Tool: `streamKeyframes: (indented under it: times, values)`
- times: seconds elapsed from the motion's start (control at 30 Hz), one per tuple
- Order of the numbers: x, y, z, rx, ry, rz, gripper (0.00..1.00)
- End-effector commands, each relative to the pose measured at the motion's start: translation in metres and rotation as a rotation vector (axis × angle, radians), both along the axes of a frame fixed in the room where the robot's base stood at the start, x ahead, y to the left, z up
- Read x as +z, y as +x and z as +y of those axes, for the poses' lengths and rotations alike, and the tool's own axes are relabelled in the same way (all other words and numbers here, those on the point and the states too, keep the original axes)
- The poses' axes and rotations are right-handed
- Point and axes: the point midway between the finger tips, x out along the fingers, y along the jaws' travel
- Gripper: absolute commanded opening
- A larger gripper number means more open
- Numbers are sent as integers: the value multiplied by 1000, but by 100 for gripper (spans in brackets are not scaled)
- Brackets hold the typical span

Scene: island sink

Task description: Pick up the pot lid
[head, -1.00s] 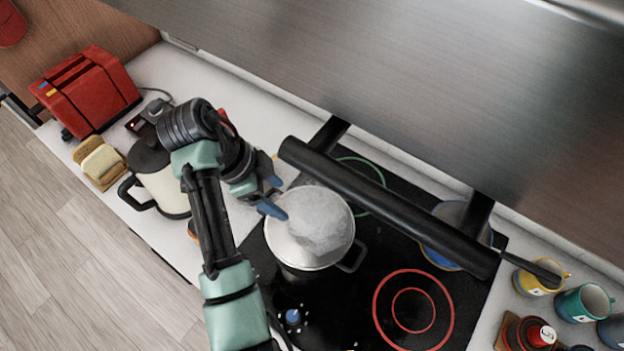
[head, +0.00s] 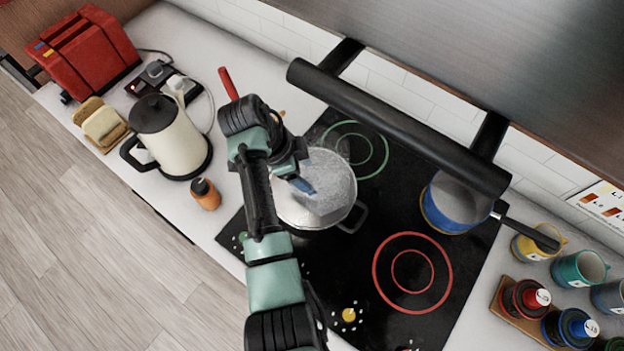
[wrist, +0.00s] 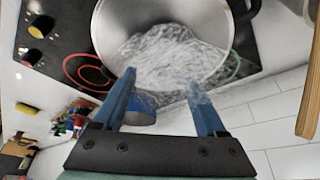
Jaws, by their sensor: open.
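A silver pot (head: 290,212) with dark side handles stands on the black cooktop, its round top veiled by whitish steam. In the wrist view its round metal top (wrist: 112,32) fills the upper middle. I cannot make out a separate lid or knob through the steam. My gripper (head: 303,187) is over the pot's top in the head view, its blue fingers partly hidden by my wrist. In the wrist view my gripper (wrist: 161,80) is open, with nothing clearly between its fingers, which point at the pot. I cannot tell whether they touch it.
A black bar (head: 400,125) crosses above the cooktop behind the pot. A blue pan (head: 452,205) stands to the right. A cream kettle (head: 178,145) and an orange-brown bottle (head: 206,194) stand left. The cooktop's front right, around the red ring (head: 412,285), is clear.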

Motion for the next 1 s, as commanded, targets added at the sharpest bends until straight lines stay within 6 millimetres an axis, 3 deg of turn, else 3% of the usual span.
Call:
streamKeyframes:
  times: [0.2,0.43,0.83,1.0]
  values:
    - [-18,1,-7,0,0,1,74]
    - [-19,1,-7,0,0,-1,72]
    - [-19,1,-7,0,0,-1,0]
    - [-19,1,-7,0,-1,-1,0]
